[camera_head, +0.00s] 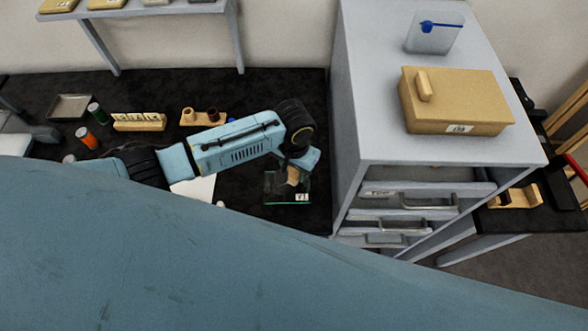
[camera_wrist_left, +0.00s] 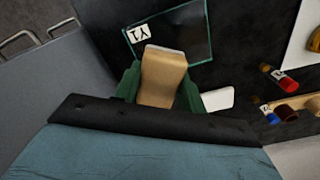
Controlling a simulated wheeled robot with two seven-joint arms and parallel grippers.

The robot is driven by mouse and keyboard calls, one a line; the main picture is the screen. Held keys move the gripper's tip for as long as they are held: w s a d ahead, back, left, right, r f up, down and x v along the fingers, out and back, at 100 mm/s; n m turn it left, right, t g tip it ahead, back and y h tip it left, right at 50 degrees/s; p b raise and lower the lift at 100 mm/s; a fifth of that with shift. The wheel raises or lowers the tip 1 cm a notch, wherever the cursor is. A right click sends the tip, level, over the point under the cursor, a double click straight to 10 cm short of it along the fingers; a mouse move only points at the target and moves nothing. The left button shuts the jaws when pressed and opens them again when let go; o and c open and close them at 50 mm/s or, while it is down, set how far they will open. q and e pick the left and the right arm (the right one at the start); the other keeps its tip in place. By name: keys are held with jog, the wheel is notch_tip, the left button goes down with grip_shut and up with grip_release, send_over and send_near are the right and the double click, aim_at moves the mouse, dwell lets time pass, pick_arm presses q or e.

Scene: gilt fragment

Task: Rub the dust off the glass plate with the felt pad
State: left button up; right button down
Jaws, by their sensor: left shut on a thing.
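The glass plate (camera_head: 275,198) lies flat on the dark bench top, with a white label near one corner. It also shows in the left wrist view (camera_wrist_left: 192,38), clear with green edges. My left gripper (camera_head: 293,174) is over the plate's area. In the wrist view its green fingers (camera_wrist_left: 161,90) are shut on a tan block, which I take to be the felt pad (camera_wrist_left: 163,72). The pad's far end overlaps the plate's near edge in that view; I cannot tell whether it touches the glass. No dust can be made out. My right gripper is not in view.
A grey drawer cabinet (camera_head: 363,130) stands close to the right of the plate, bearing a tan box (camera_head: 455,105) and a clear container (camera_head: 434,38). Left on the bench are a small tray (camera_head: 72,107), a tan rack (camera_head: 139,122), bottles and a holder (camera_head: 190,119).

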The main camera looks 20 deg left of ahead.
pick_arm(q)
jog(key=shift+r, duration=1.5)
jog(key=shift+w, duration=0.1)
